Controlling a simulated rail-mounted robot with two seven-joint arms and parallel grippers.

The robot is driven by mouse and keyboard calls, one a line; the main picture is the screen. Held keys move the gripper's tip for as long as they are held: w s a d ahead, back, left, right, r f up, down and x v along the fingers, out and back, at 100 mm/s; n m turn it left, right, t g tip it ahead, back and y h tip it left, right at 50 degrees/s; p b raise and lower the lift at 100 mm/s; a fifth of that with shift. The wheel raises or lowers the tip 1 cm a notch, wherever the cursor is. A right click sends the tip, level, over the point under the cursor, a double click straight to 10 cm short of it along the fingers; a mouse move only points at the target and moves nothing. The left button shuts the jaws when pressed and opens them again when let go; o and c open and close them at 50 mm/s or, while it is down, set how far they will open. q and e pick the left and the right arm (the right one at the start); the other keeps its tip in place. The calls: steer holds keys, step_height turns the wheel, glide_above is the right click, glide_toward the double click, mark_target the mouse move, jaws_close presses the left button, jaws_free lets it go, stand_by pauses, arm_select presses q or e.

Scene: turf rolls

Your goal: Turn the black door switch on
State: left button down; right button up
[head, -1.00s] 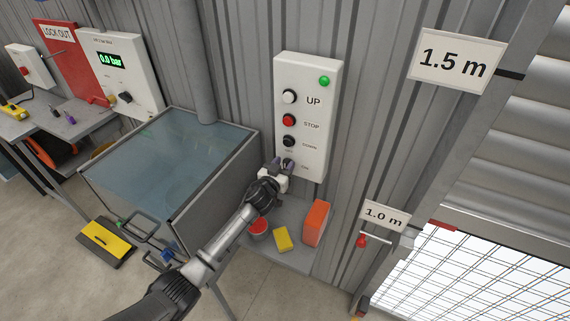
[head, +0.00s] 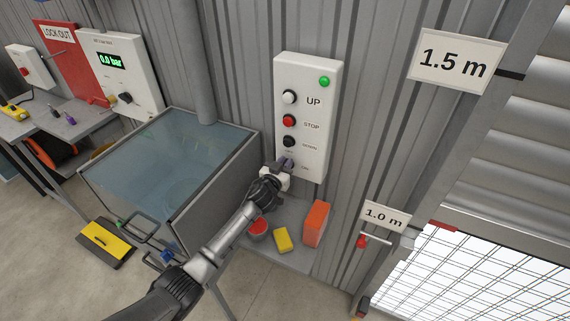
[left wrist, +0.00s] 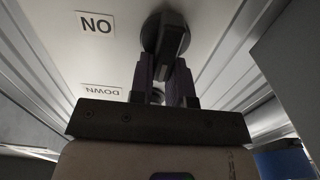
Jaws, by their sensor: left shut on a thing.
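The white door control panel (head: 312,140) on the corrugated wall carries the UP, STOP and DOWN buttons and a green light. The black door switch is low on this panel, mostly hidden behind my left gripper (head: 284,164) in the head view. In the left wrist view the black door switch (left wrist: 168,38) shows as a round knob with a raised bar, near an upside-down ON label (left wrist: 97,24). My left gripper (left wrist: 166,82) is shut on that bar, one finger on each side. My right gripper is not in view.
Below the panel a shelf holds a red-topped tub (head: 258,227), a yellow block (head: 283,239) and an orange box (head: 317,223). A glass-topped cabinet (head: 170,160) stands left of my arm. A pressure panel (head: 120,75) reads 0.0 bar. A mesh door is at right.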

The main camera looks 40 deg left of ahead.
mark_target(296, 165)
arm_select(q)
steer(key=shift+d+m, duration=0.1)
steer(key=shift+m, duration=0.2)
steer(key=m, duration=0.2)
steer(key=d+m, duration=0.1)
steer(key=m, duration=0.5)
steer(key=shift+w+d+f+b, duration=0.2)
steer(key=shift+d+f+b, duration=0.05)
steer(key=shift+f+b, duration=0.1)
steer(key=m, duration=0.3)
steer(key=f+m, duration=0.1)
steer(key=m, duration=0.1)
steer(key=shift+d+m+b, duration=0.3)
steer(key=shift+f+m, duration=0.2)
steer(key=shift+m, duration=0.75)
steer(key=shift+f+m, duration=0.15)
steer(key=shift+m, duration=0.8)
steer(key=shift+d, duration=0.1)
steer(key=c, duration=1.1)
jaws_free()
